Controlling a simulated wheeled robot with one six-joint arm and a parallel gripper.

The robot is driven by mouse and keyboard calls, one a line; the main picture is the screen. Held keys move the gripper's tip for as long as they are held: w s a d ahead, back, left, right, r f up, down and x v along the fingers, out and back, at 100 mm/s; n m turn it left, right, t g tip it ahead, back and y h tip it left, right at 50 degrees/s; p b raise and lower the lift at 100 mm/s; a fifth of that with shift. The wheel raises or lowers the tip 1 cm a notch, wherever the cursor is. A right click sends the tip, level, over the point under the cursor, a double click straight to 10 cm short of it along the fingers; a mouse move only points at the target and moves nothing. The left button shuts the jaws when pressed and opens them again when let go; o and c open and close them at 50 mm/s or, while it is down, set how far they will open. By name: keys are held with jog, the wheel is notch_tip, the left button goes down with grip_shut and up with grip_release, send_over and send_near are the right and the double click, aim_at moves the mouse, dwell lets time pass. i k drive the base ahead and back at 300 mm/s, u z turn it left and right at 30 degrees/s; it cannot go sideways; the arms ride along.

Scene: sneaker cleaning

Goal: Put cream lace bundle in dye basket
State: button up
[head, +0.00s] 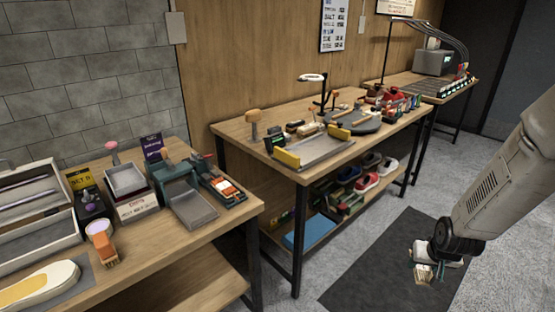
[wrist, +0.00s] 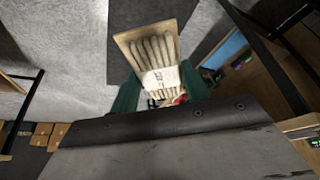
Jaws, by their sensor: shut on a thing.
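The cream lace bundle (wrist: 158,50) is a row of cream cords with a white paper band, on a tan backing. My gripper (wrist: 160,88) is shut on it, with a teal finger on each side. In the head view my gripper (head: 434,258) hangs at the lower right with the bundle (head: 423,273) at its tip, over the dark floor mat and away from both workbenches. A pale bin with a labelled front (head: 130,196) stands on the near left workbench. I cannot read its label well enough to tell if it is the dye basket.
The near workbench (head: 235,215) also holds a grey tray (head: 196,209), an orange brush (head: 102,243) and a shoe sole (head: 40,285). The middle workbench (head: 232,131) is crowded with tools, with shoes on its lower shelf. The dark floor mat (head: 380,262) is clear.

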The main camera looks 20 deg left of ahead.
aim_at(126, 179)
jog(key=u, duration=1.25)
jog(key=k, duration=0.1)
